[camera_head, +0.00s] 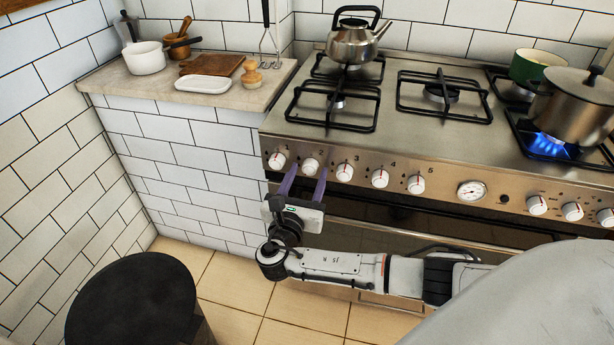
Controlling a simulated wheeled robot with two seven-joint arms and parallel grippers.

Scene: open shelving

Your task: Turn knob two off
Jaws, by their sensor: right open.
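The stove (450,160) has a front panel with a row of white knobs marked with red. Knob two (310,165) is the second from the left, between knob one (277,160) and knob three (344,172). My right gripper (306,182) has purple fingers and is open. Its fingertips point up at the panel, just below knob two, one to each side of it. I cannot tell whether they touch the panel. A blue flame (549,146) burns under the steel pot at the right burner. My left gripper is not in view.
A kettle (354,42) stands on the back-left burner. A steel pot (580,100) and a green pot (536,66) stand at the right. The oven handle runs below the knobs, close to my right gripper. A counter (115,82) with kitchenware is at the left.

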